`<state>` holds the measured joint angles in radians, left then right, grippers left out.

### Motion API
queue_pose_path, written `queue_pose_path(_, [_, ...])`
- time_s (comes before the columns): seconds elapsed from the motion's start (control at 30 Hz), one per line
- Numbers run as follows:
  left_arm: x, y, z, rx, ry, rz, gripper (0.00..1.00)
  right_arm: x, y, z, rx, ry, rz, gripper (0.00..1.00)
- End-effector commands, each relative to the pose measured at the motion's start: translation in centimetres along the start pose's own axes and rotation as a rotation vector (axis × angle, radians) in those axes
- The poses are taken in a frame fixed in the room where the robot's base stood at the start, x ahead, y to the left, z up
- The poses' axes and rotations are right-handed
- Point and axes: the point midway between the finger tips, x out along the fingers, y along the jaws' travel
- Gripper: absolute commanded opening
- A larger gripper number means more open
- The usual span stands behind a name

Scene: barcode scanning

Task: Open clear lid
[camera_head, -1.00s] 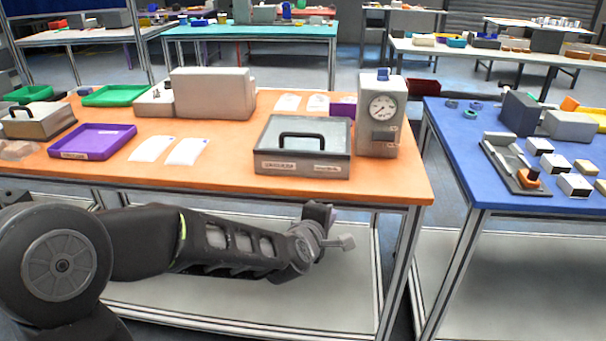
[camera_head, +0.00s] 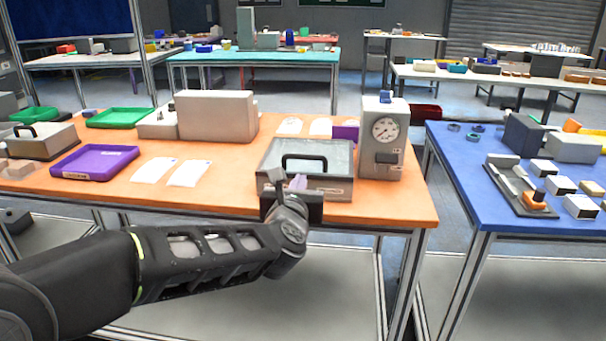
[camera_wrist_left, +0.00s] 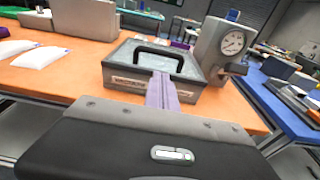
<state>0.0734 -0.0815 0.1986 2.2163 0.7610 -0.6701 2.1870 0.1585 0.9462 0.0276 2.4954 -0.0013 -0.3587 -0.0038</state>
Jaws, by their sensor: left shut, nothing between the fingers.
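In the left wrist view the lid's handle (camera_wrist_left: 155,53) shows beyond my fingers. My left gripper (camera_head: 298,183) is at the box's front, near the table edge. Its pale fingers (camera_wrist_left: 161,92) are together and empty, pointing toward the box front below the handle. Whether they touch the box I cannot tell. The gripper body hides part of the box's front. My right gripper is not in view.
A grey gauge device (camera_head: 382,138) stands right beside the box. White packets (camera_head: 188,173) and a purple tray (camera_head: 95,162) lie to the left. A second handled box (camera_head: 42,139) is at far left. A blue table (camera_head: 475,195) stands right, across a gap.

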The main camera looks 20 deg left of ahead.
Motion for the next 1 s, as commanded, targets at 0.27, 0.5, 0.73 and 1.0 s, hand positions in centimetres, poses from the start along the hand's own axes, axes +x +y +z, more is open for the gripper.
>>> queue_pose_path(0.27, [3.2,0.0,0.0,0.0,0.003,0.001,0.0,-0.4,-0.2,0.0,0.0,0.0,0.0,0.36])
queue_pose_path(0.5, [7.3,0.0,-0.1,0.0,0.004,0.0,0.0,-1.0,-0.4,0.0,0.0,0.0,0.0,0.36])
queue_pose_path(0.73, [9.5,0.1,0.0,0.001,0.001,0.001,0.0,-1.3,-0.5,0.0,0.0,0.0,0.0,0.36])
queue_pose_path(1.0, [9.7,0.0,-0.1,0.001,0.001,0.0,0.0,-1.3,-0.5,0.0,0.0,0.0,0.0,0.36])
